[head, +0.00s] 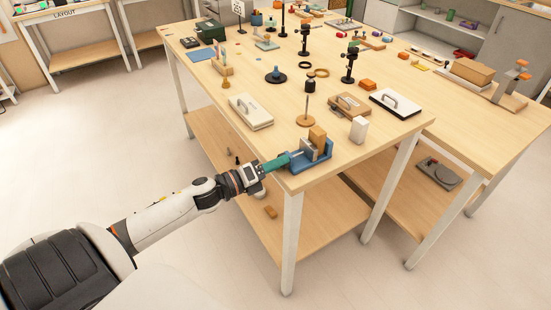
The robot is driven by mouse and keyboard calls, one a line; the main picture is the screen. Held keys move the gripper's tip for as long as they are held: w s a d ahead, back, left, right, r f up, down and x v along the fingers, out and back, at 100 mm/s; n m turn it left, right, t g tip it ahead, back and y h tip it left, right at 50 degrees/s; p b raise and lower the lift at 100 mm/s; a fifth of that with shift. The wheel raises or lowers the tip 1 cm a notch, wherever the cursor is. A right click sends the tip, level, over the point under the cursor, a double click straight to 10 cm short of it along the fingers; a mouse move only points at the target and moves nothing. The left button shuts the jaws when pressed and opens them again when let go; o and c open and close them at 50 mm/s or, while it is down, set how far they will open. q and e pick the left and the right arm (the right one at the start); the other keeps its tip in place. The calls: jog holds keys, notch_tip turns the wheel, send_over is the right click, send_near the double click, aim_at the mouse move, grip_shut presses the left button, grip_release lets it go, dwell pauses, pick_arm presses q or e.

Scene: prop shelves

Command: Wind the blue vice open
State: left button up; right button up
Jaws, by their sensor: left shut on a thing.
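The blue vice (322,161) sits at the near corner of the wooden table, with a wooden block (318,138) standing upright at its jaws. My left gripper (276,164) reaches in from the left at the table's edge, its teal-green tip against the vice's left, screw end. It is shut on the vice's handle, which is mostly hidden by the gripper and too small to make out. How far apart the vice's jaws are cannot be told. My right gripper is not in view.
A wooden disc with an upright peg (306,120), a white block (358,130) and a cream board with a handle (251,111) stand near the vice. Many small props fill the table (215,90) behind. A lower shelf (330,215) lies beneath; the floor at left is clear.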

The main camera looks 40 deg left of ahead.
pick_arm(q)
jog(key=m+p, duration=0.9)
jog(key=m, duration=2.5)
jog(key=shift+f+p, duration=0.15)
jog(key=shift+p, duration=0.25)
dwell(0.5)
